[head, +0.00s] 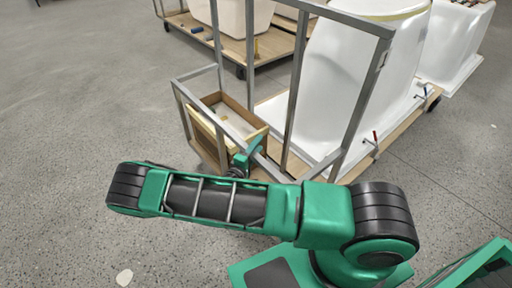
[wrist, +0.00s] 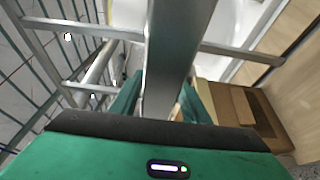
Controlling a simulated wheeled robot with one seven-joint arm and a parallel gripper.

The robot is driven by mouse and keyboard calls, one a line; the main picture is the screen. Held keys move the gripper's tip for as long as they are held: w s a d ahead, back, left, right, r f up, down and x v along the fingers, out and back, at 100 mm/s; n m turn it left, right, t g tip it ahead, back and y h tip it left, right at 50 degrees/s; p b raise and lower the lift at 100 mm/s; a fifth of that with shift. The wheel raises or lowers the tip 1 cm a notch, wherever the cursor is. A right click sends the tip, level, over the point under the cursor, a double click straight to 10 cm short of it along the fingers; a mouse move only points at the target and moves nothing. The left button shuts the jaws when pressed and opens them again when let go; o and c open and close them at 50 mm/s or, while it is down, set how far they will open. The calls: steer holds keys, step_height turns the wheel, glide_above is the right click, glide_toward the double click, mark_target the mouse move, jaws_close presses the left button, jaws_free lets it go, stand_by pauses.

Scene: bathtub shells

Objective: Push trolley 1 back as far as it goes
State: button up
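The nearest trolley has a grey metal frame (head: 297,80) on a wooden deck and carries white tub shells (head: 335,70). No number is readable on it, so I cannot tell for sure that it is trolley 1. My gripper (head: 246,158) is at the frame's near end, beside a small wooden box. In the wrist view a grey metal bar (wrist: 175,50) runs between the two green fingers of my gripper (wrist: 160,105). The bar hides part of the fingers, and I cannot tell whether they press on it.
The open wooden box (head: 222,118) hangs at the frame's near left; it also shows in the wrist view (wrist: 240,105). Another trolley (head: 240,45) with a tub stands behind to the left. A white shell (head: 455,45) stands at the right. Grey floor is clear at left and lower right.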

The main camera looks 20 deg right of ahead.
steer(key=v, duration=1)
steer(key=shift+s+a, duration=0.2)
steer(key=shift+a, duration=0.1)
